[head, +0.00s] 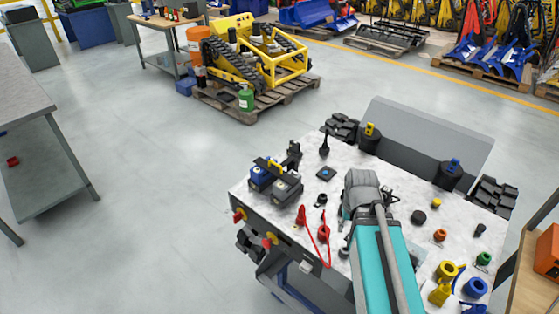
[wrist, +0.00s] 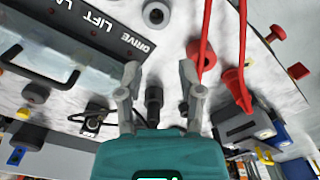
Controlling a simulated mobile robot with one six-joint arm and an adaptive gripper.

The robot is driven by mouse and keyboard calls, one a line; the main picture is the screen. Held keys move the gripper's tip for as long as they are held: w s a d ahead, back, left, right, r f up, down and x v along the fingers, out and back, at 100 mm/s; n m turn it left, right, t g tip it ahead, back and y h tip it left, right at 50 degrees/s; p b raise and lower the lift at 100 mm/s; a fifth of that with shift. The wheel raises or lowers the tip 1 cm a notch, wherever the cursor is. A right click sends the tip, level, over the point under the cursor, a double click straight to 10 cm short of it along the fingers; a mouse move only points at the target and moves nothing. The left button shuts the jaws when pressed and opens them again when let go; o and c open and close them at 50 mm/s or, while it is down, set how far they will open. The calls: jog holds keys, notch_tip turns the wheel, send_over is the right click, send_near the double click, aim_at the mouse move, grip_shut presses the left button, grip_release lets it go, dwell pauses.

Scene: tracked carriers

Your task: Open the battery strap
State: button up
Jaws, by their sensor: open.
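Two battery blocks, one blue (head: 260,176) and one grey (head: 286,188), stand side by side at the left edge of the bench in the head view. A dark strap (head: 267,163) with a yellow part (head: 276,169) lies across them; whether it is latched is too small to tell. The batteries (wrist: 243,130) also show at the lower right of the wrist view, partly cut by dark parts. My gripper (wrist: 160,69) is open and empty, over the bench and left of the batteries in the wrist view. In the head view my arm hides its fingers.
Red cables (wrist: 206,40) run between my gripper and the batteries' side. A dark panel lettered LIFT and DRIVE (wrist: 75,35) is at the wrist view's upper left. Knobs and a black upright post (head: 324,147) stand on the bench (head: 312,160). Open floor (head: 150,180) lies left.

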jog(key=w+a+r+n+p, duration=0.3)
jog(key=w+a+r+p, duration=0.2)
jog(key=w+a, duration=0.2)
jog(key=w+a+r+n+g+y+p, duration=0.1)
jog(key=w+a+r+n+p, duration=0.3)
jog(key=w, duration=0.7)
jog(key=w+a+r+n+p, duration=0.3)
jog(key=w+a+r+p, duration=0.4)
jog(key=w+a, duration=0.2)
jog(key=shift+w+a+r+g, duration=0.3)
jog(key=shift+a+g, duration=0.1)
jog(key=shift+a, duration=0.25)
jog(key=shift+f, duration=0.15)
jog(key=f+b, duration=0.4)
jog(key=s+a+f+b, duration=0.1)
jog(key=f+b, duration=0.3)
jog(key=b, duration=0.1)
jog(key=s+f+b, duration=0.1)
jog(key=f+b, duration=0.3)
jog(key=f, duration=0.1)
jog(key=shift+s+a+f, duration=0.1)
jog(key=shift+a, duration=0.2)
grip_shut()
